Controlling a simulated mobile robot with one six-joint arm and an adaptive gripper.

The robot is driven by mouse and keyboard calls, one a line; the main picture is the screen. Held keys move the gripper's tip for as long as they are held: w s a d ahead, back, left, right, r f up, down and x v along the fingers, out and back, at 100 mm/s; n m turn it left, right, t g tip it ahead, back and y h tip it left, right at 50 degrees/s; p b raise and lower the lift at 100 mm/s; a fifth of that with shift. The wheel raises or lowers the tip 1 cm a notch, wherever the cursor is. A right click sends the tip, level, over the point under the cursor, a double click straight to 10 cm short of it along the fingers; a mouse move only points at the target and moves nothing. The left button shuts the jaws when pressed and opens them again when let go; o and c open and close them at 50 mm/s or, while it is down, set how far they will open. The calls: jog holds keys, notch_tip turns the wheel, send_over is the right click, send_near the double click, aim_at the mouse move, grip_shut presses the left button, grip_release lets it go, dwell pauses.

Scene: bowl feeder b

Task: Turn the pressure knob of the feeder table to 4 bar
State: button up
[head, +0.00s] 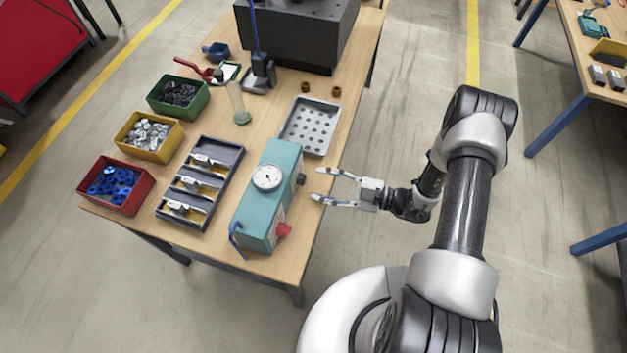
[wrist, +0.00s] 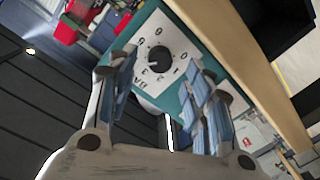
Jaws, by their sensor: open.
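The teal pressure unit (head: 262,215) stands near the right edge of the feeder table, with a round white gauge (head: 267,177) on top. Its black pressure knob (head: 301,179) sticks out of the side facing my gripper. In the wrist view the knob (wrist: 159,61) sits on a white scale plate (wrist: 172,44) with digits and "BAR" lettering; which digit it points to is too small to tell. My gripper (head: 318,184) is open and level with the knob, a short gap away. In the wrist view its fingers (wrist: 160,70) appear on either side of the knob, not visibly touching it.
Red (head: 137,196), yellow (head: 167,150) and green (head: 197,103) bins stand farther left.

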jog(key=v, duration=0.8)
jog(key=shift+s+d, duration=0.1)
jog(key=shift+d, duration=0.05)
